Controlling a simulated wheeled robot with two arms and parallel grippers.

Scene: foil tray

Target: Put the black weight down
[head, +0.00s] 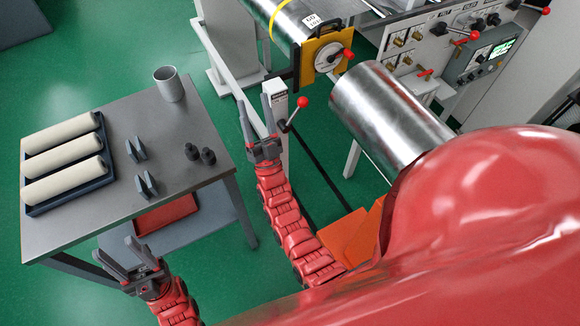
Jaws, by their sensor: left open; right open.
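Two small black weight-like pieces stand close together on the grey table near its right side, the left one (192,152) and the right one (208,156). I cannot tell which is the task's black weight. My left gripper (118,250) is open at the table's front edge, apart from both pieces. My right gripper (254,101) is open to the right of the table, near a grey post. No held object shows in either gripper.
The table (95,220) also bears a dark tray (36,209) with pale rolls, a grey cup (169,84) and two dark slotted holders (136,149), (146,184). A red tray (166,214) lies on the lower shelf. A machine with a metal roller (390,115) stands right.

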